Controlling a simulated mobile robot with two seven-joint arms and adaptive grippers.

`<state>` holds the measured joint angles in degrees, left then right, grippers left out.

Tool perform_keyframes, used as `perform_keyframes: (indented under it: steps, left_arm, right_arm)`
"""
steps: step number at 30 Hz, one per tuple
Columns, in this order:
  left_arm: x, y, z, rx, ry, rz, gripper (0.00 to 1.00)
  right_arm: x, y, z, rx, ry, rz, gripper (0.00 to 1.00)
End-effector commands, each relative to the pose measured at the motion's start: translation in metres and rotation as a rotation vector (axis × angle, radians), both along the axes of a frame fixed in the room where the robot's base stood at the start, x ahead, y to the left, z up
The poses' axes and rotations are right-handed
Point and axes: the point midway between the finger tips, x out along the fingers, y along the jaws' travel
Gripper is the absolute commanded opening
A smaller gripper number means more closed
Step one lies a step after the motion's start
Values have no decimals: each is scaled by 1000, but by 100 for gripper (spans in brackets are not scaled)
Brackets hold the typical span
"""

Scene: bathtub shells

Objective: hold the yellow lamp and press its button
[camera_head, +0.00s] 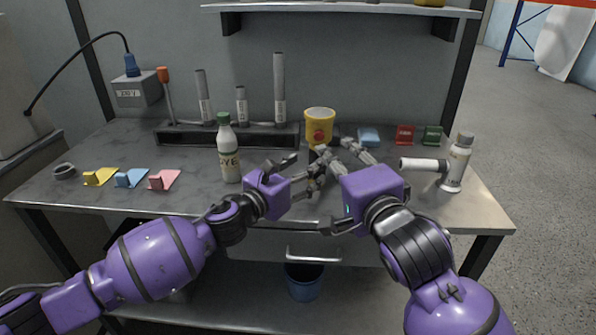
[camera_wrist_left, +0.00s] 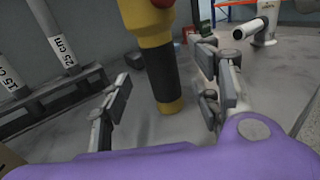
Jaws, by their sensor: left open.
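The yellow lamp (camera_head: 319,124) stands upright on the workbench, with a red button on its side facing me. Fingers in front hide its lower part in the head view. In the left wrist view the lamp (camera_wrist_left: 163,75) shows a yellow head, a black grip and a yellow foot. My left gripper (camera_head: 307,171) is open, its fingers (camera_wrist_left: 168,92) spread to either side of the lamp in that view, with gaps and no visible contact. My right gripper (camera_head: 343,152) reaches in from the right, its fingers apart and empty, just in front of and right of the lamp.
A white bottle with a green cap (camera_head: 228,152) stands left of my left gripper. A white spray-like bottle (camera_head: 457,163) stands at right. A rack with grey tubes (camera_head: 279,95) is behind. Coloured pieces (camera_head: 131,178) lie at left. A shelf (camera_head: 345,8) hangs above.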

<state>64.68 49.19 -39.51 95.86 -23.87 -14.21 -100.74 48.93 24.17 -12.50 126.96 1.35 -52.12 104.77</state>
Motion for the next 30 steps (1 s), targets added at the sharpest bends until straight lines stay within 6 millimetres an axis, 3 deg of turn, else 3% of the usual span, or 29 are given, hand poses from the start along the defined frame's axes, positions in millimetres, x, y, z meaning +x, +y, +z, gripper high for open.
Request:
perform_keyframes:
  steps: [10,22,30]
  left_arm:
    - [41,-28,0,-4,3,-2,57]
    - [48,-33,0,-5,3,-2,57]
    - [48,-32,0,-5,3,-2,23]
  right_arm:
    - [0,0,0,0,0,0,31]
    - [0,0,0,0,0,0,31]
    - [0,0,0,0,0,0,31]
